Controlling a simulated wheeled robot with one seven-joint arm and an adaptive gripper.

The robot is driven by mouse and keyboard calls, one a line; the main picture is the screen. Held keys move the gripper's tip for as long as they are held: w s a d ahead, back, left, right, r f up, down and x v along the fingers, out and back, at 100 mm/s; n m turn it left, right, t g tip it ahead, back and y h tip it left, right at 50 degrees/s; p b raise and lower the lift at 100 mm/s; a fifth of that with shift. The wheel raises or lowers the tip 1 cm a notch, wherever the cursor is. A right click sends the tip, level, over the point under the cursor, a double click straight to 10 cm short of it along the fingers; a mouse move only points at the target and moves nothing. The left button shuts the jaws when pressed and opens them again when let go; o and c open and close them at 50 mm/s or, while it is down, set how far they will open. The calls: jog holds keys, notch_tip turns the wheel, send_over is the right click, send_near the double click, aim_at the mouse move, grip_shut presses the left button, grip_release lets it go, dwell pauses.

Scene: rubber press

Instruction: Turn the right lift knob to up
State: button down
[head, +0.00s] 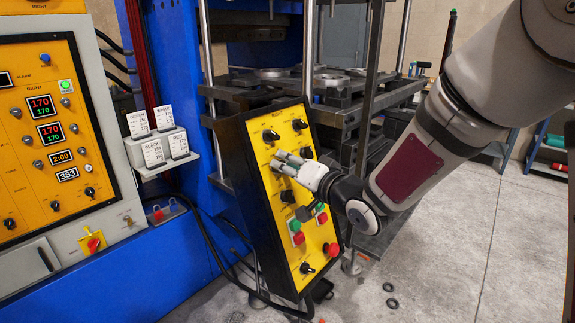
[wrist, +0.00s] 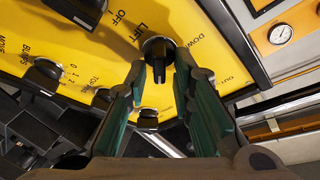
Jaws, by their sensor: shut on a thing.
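The yellow control panel (head: 261,200) stands in a black box in the middle of the head view. My gripper (head: 279,160) is at its upper left part, its fingers shut on a black knob that they mostly hide there. In the wrist view my gripper (wrist: 158,72) has its green-padded fingers on both sides of this black lift knob (wrist: 158,48). The word LIFT is printed beside the knob, with OFF and DOWN lettering nearby. The knob's handle points toward the bottom of the wrist picture. I cannot read its exact setting.
Other black knobs (head: 299,125) sit close above and beside my gripper. Green and red buttons (head: 297,238) and a red stop button (head: 331,249) are lower on the panel. The press frame (head: 350,105) stands behind. A yellow panel with displays (head: 48,130) is at left.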

jog(key=c, duration=1.7)
grip_release()
jog(key=shift+f, duration=0.1)
jog(key=shift+d, duration=0.1)
jog(key=v, duration=0.7)
jog(key=shift+s, duration=0.25)
jog(key=shift+d, duration=0.1)
jog(key=s+d+r+g+h, duration=0.1)
jog(key=s+d+h, duration=0.2)
jog(key=d+h, duration=0.3)
jog(key=s+d+r+g+h, duration=0.1)
jog(key=s+d+r+h, duration=0.2)
jog(key=d, duration=0.5)
jog(key=s+d+f+g, duration=0.1)
jog(key=s+g, duration=0.2)
jog(key=s, duration=0.7)
jog(key=s+d+f+n+g+h, duration=0.1)
jog(key=s+d+g, duration=0.1)
jog(key=s, duration=0.8)
jog(key=shift+s+g, duration=0.4)
